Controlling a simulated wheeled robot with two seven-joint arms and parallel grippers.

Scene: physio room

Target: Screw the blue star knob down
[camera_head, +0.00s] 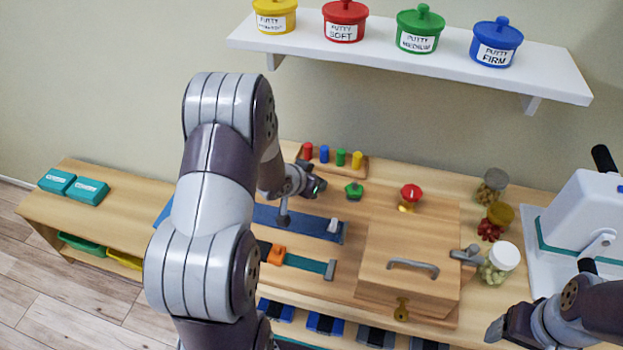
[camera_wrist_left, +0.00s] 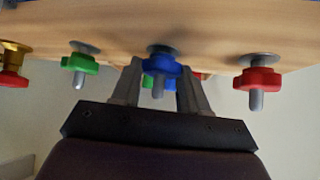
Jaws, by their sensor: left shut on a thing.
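The blue star knob (camera_wrist_left: 160,66) shows in the left wrist view, between the two fingers of my left gripper (camera_wrist_left: 160,75), on a threaded stud with a grey washer against the wooden board. My left gripper (camera_head: 314,186) is shut on it; in the head view the gripper and arm hide the knob. A green star knob (camera_head: 354,190) sits just right of the gripper and also shows in the wrist view (camera_wrist_left: 80,63). A red star knob (camera_wrist_left: 259,78) is on the blue knob's other side. My right gripper (camera_head: 497,328) is at the lower right, away from the knobs; its opening is unclear.
A red knob on brass (camera_head: 411,194) stands further right. Coloured pegs (camera_head: 340,158) stand in a block behind the gripper. A wooden box door with a handle (camera_head: 412,266) and several jars (camera_head: 495,212) are to the right. A shelf (camera_head: 390,52) with putty tubs hangs above.

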